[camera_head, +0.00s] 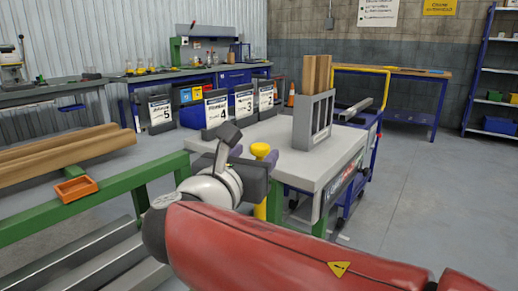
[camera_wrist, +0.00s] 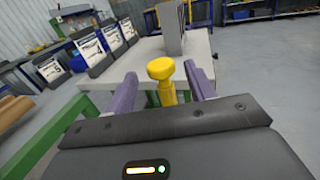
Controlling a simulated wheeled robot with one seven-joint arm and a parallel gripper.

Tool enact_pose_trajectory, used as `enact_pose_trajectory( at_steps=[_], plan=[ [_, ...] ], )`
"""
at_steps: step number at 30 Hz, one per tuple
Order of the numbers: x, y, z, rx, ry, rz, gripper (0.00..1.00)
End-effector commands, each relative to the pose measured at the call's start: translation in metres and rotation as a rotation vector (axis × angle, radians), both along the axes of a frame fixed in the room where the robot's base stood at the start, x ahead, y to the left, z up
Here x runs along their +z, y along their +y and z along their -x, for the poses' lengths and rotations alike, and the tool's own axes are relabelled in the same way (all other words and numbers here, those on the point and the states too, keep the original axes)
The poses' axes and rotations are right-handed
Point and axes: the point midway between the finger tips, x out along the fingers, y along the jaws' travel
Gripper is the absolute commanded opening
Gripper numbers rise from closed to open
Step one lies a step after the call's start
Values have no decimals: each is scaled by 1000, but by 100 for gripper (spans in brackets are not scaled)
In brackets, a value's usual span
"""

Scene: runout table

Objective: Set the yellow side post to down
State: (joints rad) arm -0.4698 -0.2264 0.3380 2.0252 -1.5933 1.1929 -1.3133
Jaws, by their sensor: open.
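The yellow side post stands upright beside the grey table, with its round knob (camera_head: 260,150) near tabletop height in the head view. Its lower part shows below my wrist. In the wrist view the post (camera_wrist: 161,72) stands between the two purple fingers of my gripper (camera_wrist: 160,78). The fingers are open, one to each side, with visible gaps to the post. In the head view my gripper (camera_head: 254,155) is partly hidden behind my wrist. The bottom of the post is hidden by my gripper body in the wrist view.
A grey table (camera_head: 343,148) carries a slotted holder (camera_head: 302,122) with wooden boards. A green rail (camera_head: 113,194) with an orange tray (camera_head: 76,189) and timber lies left. Numbered signs (camera_head: 217,111) stand behind. The floor at right (camera_head: 440,200) is clear.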

Motion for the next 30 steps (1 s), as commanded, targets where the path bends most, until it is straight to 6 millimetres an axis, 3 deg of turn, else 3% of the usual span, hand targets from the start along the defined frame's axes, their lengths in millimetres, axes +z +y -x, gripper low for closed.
enact_pose_trajectory(
  at_steps=[7,17,30],
  plan=[
    [0,-12,-29,-1,1,0,54],
    [-1,-15,-34,0,1,-3,54],
    [-1,-15,-34,0,1,-3,0]
  ],
)
